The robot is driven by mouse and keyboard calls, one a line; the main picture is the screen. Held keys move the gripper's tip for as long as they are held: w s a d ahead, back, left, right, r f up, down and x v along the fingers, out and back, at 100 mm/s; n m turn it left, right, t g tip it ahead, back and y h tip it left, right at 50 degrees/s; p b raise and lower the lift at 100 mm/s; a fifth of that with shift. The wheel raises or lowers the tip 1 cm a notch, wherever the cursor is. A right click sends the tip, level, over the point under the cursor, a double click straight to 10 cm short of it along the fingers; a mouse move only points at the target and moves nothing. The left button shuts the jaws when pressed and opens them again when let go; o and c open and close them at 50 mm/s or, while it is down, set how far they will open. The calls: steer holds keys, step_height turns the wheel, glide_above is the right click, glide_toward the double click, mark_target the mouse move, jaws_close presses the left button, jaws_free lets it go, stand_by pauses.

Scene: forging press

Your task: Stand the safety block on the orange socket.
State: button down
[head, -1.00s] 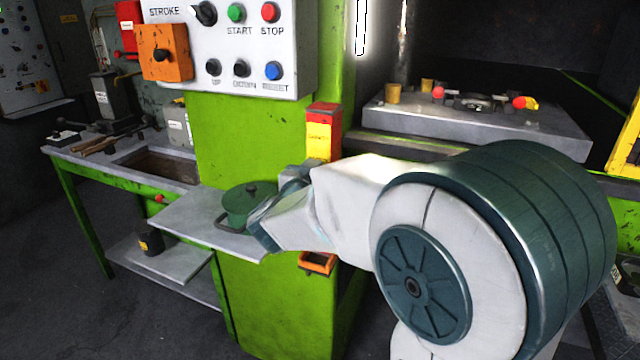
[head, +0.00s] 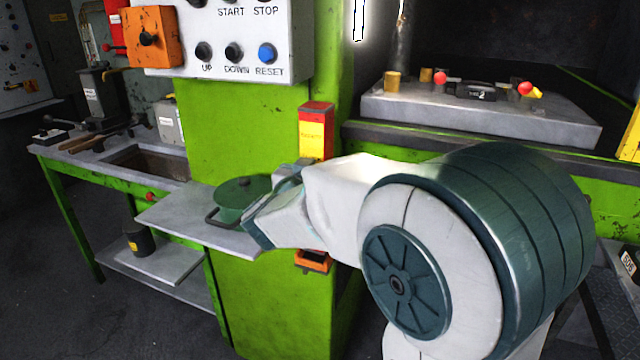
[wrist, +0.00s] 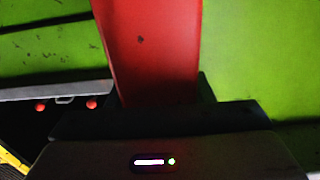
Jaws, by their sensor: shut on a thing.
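The safety block (head: 316,132) is an upright bar, red at the top with a yellow labelled band below. It stands in front of the green press column. My gripper (wrist: 160,106) is shut on it; the wrist view shows its red face (wrist: 152,50) between the dark fingers. In the head view my pale wrist hides the block's middle and the fingertips. The orange socket (head: 313,267) is on the column directly below the block. A bit of red shows just above the socket, but I cannot tell whether the block touches it.
A grey shelf (head: 180,222) with a green lidded pot (head: 240,195) is close left of my wrist. The button panel (head: 225,50) is above left. The press bed (head: 480,118) is behind at right. A workbench (head: 80,150) stands at far left.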

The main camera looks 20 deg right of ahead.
steer(key=shift+w+f+b, duration=0.15)
steer(key=shift+f+b, duration=0.65)
steer(key=shift+b, duration=0.05)
steer(key=shift+w+f+b, duration=0.1)
steer(key=shift+f+b, duration=0.7)
steer(key=shift+b, duration=0.05)
steer(key=shift+f, duration=0.15)
steer(key=c, duration=0.7)
jaws_free()
steer(key=shift+f, duration=0.1)
